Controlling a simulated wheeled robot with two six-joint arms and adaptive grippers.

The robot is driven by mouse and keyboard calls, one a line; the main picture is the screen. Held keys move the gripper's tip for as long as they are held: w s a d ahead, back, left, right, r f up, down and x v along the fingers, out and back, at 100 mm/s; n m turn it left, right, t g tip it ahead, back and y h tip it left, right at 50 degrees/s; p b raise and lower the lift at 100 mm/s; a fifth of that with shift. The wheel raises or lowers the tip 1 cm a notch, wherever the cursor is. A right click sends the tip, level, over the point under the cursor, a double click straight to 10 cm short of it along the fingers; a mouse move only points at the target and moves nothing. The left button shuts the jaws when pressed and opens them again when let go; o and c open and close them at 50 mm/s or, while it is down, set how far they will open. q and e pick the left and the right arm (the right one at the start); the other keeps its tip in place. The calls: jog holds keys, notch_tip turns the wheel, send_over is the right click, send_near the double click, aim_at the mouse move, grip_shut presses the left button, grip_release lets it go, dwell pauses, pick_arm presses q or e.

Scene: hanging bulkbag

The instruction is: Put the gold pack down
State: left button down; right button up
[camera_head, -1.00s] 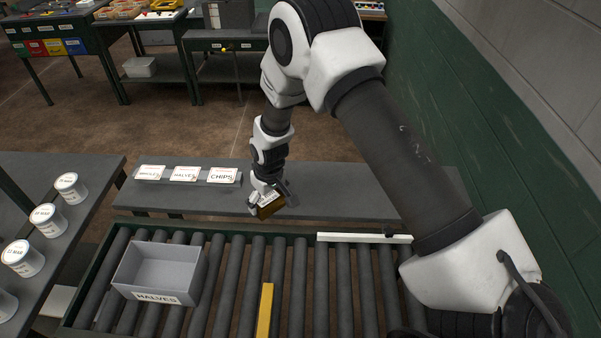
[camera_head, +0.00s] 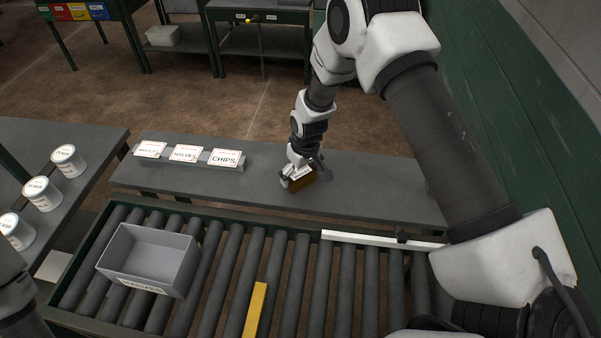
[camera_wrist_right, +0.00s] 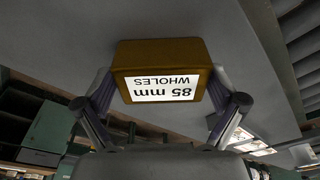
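The gold pack (camera_head: 309,183) is in my right gripper (camera_head: 303,174), over the right part of the grey bench (camera_head: 372,190) behind the rollers. In the right wrist view the pack (camera_wrist_right: 160,56) sits between the two fingers (camera_wrist_right: 163,98), whose pads are against its sides. Its white label reads "85 mm WHOLES". The pack is at or just above the bench top; I cannot tell if it touches. My left gripper is out of view; only a piece of my left arm shows at the lower left.
Three cards, one reading CHIPS (camera_head: 226,158), stand on a holder at the bench's left. A grey HALVES bin (camera_head: 150,258) sits on the roller conveyor (camera_head: 231,270), near a yellow bar (camera_head: 255,310). White tins (camera_head: 68,160) stand on the left table. Bench between cards and pack is clear.

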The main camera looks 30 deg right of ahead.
aim_at(303, 177)
jog(key=shift+a+r, duration=0.2)
jog(key=shift+a, duration=0.1)
jog(key=shift+r, duration=0.3)
notch_tip(303, 177, up, 11)
jog(key=s+b, duration=0.1)
jog(key=b, duration=0.2)
jog(key=shift+s+d+r, duration=0.15)
jog(key=shift+s+d, duration=0.1)
jog(key=shift+s, duration=0.15)
